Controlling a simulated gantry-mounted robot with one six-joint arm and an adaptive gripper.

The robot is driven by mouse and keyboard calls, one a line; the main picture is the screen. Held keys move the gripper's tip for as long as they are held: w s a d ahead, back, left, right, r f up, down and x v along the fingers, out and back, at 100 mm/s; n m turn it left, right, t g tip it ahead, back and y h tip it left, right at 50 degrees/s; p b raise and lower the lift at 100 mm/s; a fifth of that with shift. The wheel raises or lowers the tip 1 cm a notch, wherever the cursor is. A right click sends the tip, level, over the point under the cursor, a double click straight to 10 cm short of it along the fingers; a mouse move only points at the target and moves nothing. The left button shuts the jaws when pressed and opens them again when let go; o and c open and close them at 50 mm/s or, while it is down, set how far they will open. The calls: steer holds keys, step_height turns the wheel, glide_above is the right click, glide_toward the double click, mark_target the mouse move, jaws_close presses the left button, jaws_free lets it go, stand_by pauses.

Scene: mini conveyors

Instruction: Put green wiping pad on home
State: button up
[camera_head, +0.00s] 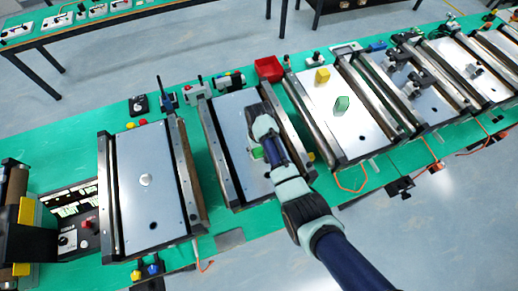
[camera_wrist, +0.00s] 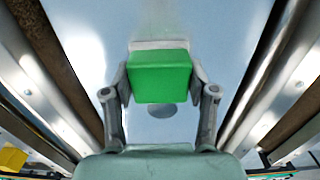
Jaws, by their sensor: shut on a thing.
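A green block with a pale far edge, which looks like the green wiping pad (camera_wrist: 160,78), is between the two fingers of my gripper (camera_wrist: 161,88) in the wrist view. The fingers are shut on its left and right sides. In the head view only a small green part of the pad (camera_head: 257,153) shows beside my gripper (camera_head: 263,155), above the middle grey conveyor plate (camera_head: 235,115). My arm hides the rest. I cannot tell whether the pad touches the plate. A dark round spot (camera_wrist: 162,110) on the plate shows just below the pad in the wrist view.
Another green piece (camera_head: 342,104) and a yellow block (camera_head: 322,75) stand on the conveyor to the right. A small pale round object (camera_head: 145,180) is on the left conveyor plate. A red bin (camera_head: 269,69) stands behind. Raised metal rails flank each plate.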

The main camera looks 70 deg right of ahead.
steer(key=shift+f, duration=0.15)
steer(key=o, duration=1.2)
step_height(320, 180, up, 12)
steer(key=shift+r+p, duration=0.25)
steer(key=shift+p, duration=0.15)
steer(key=shift+w+a, duration=0.1)
